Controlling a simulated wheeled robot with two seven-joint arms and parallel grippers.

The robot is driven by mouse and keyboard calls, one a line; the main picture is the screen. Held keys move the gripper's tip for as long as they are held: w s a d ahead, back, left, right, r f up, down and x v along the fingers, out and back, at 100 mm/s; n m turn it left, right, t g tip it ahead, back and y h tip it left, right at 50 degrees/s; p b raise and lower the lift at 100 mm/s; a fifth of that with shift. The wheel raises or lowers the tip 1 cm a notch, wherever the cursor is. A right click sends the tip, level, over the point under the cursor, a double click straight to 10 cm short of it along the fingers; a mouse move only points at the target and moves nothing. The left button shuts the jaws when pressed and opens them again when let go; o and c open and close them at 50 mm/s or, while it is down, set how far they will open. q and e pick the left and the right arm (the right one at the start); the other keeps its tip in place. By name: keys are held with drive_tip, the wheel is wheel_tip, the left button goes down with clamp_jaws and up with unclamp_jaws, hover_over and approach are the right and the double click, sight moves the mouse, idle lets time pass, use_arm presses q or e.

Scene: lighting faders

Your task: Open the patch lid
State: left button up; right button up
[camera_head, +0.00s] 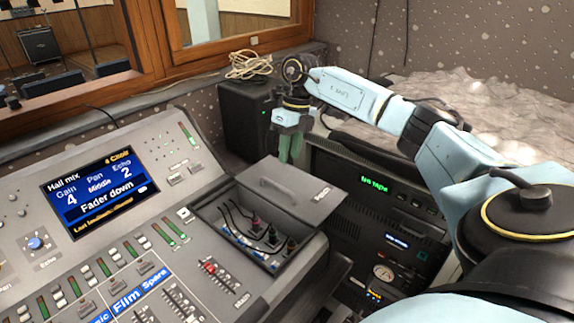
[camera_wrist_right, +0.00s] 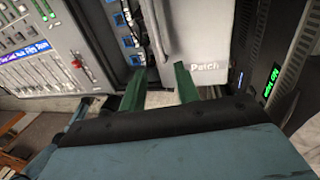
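The patch lid (camera_head: 300,195) is a grey panel marked "Patch" at the console's right end. It stands open, tilted up and back from the patch box (camera_head: 208,218). Cables and plugs show inside the box. My right gripper (camera_head: 291,152) points down just behind the lid's far edge, and the lid hides its fingertips in the head view. In the right wrist view its green fingers (camera_wrist_right: 160,82) are spread apart, close to the pale lid (camera_wrist_right: 203,35). I cannot tell whether they touch it. My left gripper is not in view.
The mixing console (camera_head: 110,235) with its screen (camera_head: 100,192) and faders fills the left. An equipment rack (camera_head: 385,225) stands right of the box, below my right arm. A black speaker (camera_head: 247,115) with a coiled cable (camera_head: 249,65) stands behind. A window frame borders the back.

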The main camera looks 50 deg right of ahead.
drive_tip(key=r, duration=0.2)
drive_tip(key=d+r, duration=0.1)
drive_tip(key=r, duration=0.1)
drive_tip(key=shift+r, duration=0.15)
idle(0.4)
